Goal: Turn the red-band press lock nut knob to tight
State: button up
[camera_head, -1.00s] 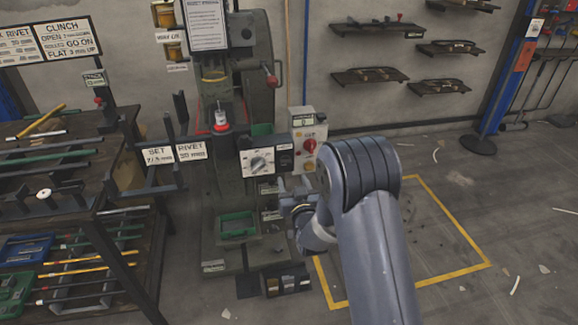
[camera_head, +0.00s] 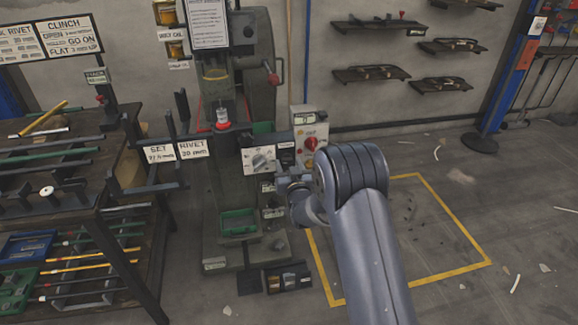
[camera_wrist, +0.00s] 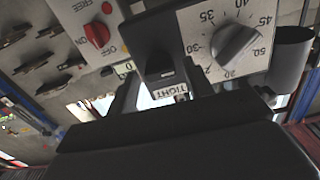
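The red-band press (camera_head: 222,128) stands left of centre in the head view, with a red ring on its ram. A dark panel (camera_head: 285,153) sits beside its white dial plate. In the wrist view a dark block (camera_wrist: 158,50) fills the middle, with a "TIGHT" label (camera_wrist: 170,91) just below it. I cannot clearly tell the lock nut knob from this dark block. My gripper (camera_wrist: 162,88) is close in front of it, fingers apart on either side of the label. In the head view my gripper (camera_head: 292,184) is below the panel, partly hidden by my arm.
A grey dial knob (camera_wrist: 236,43) with a number scale is close on the right in the wrist view. A red ON/OFF switch (camera_wrist: 97,34) is on the left. A rack (camera_head: 60,215) with rods stands left of the press.

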jog(key=c, duration=0.8)
jog(key=shift+f+m+b, duration=0.15)
jog(key=shift+m+b, duration=0.25)
jog(key=shift+b, duration=0.5)
jog(key=m+b, duration=1.4)
jog(key=b, duration=0.4)
jog(key=shift+m+b, duration=1.2)
jog(key=shift+m, duration=0.1)
jog(key=shift+r, duration=0.2)
